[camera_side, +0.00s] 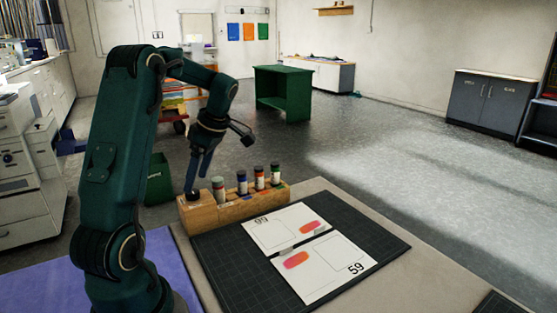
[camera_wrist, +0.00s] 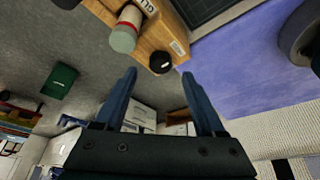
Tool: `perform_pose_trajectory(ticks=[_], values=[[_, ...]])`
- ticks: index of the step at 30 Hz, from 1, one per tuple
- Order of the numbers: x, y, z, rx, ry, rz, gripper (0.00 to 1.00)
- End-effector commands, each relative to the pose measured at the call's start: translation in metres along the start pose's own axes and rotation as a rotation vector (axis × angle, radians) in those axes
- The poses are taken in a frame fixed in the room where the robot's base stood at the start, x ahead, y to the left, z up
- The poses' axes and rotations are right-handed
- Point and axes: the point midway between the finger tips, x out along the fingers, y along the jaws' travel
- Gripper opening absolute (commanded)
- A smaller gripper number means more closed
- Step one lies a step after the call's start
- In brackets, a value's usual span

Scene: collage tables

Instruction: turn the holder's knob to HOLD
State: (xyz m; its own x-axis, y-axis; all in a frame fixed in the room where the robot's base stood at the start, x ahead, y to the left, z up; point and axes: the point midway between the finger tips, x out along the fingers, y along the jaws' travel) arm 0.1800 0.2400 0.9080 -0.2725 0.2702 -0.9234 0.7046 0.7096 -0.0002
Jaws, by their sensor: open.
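The wooden holder (camera_side: 232,207) stands at the table's back left edge and holds several small bottles in a row. Its dark round knob (camera_side: 193,195) is on top at the holder's left end; the knob (camera_wrist: 161,62) also shows in the wrist view, with a small pale label (camera_wrist: 178,48) beside it. The label's text and the knob's setting are too small to read. My gripper (camera_side: 196,181) points down just above the knob, open and empty. In the wrist view my gripper (camera_wrist: 158,73) has its blue fingers apart, with the knob appearing between and just beyond the tips. I cannot tell whether they touch it.
The nearest bottle, with a grey-green cap (camera_wrist: 123,40), stands close beside the knob. A dark cutting mat (camera_side: 385,244) with white printed cards (camera_side: 335,270) lies right of the holder. A purple mat (camera_side: 40,275) covers the table's left side. A green bin (camera_side: 158,180) stands behind.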

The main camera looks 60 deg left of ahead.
Motion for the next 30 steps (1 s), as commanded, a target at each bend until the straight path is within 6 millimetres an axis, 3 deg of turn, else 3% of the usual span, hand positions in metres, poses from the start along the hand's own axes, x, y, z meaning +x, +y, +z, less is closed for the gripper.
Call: perform_pose_trajectory(ticks=[9,18,24,30], values=[[0.035,-0.001,0.001,0.002,-0.002,-0.001,0.72],[0.037,-0.001,0.001,0.003,-0.002,0.001,0.72],[0.037,-0.001,0.001,0.003,-0.002,0.001,0.0],[0.037,-0.001,0.001,0.01,-0.002,0.004,0.0]])
